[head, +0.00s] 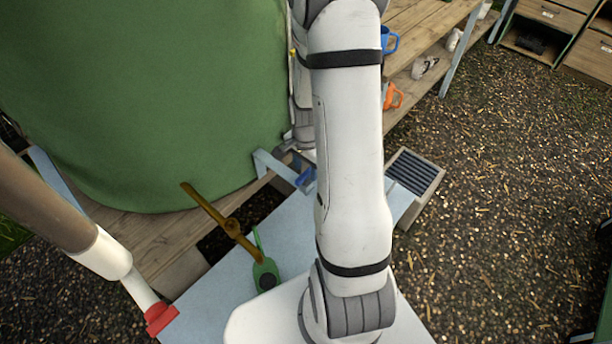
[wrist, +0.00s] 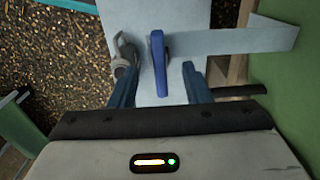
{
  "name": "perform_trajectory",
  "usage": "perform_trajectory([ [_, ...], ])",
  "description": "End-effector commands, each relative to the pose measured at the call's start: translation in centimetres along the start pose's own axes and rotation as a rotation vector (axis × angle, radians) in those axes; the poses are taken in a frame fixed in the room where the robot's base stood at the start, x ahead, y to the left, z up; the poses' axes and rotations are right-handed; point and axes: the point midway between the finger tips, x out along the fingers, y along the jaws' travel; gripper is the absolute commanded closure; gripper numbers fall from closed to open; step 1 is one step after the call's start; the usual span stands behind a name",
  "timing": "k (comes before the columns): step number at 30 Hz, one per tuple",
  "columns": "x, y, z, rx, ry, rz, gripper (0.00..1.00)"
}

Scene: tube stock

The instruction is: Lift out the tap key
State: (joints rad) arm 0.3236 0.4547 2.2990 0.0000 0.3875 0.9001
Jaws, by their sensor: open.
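A blue upright piece (wrist: 157,65), which looks like the tap key's handle, stands in the wrist view at a pale blue strip (wrist: 235,40). My gripper (wrist: 160,72) is open, with one finger on each side of the blue piece. I see clear gaps between it and both fingers. How deep it sits between them is hard to tell, and its lower part is hidden. In the head view a small blue part (head: 305,177) shows beside my arm at the pale blue bracket; whether it is the key or a finger I cannot tell.
A big green tank (head: 150,90) stands close on the left, on a wooden platform (head: 150,235). A brown bar (head: 212,212) with a green part (head: 264,272) is on the pale blue tabletop (head: 205,285). A grey curved item (wrist: 124,50) is near the left finger.

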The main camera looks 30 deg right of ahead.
Motion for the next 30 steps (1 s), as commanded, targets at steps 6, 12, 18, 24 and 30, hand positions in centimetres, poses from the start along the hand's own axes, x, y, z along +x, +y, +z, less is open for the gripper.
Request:
perform_trajectory([
  [6,2.7,0.1,0.1,-0.001,-0.002,0.003,0.56],
  [12,3.3,0.0,0.0,-0.001,0.000,0.000,0.56],
  [18,3.3,0.0,0.0,0.000,0.000,0.000,0.61],
  [24,3.3,0.0,0.0,0.000,0.000,0.000,0.78],
  [30,3.3,0.0,0.0,0.000,0.000,0.000,0.94],
])
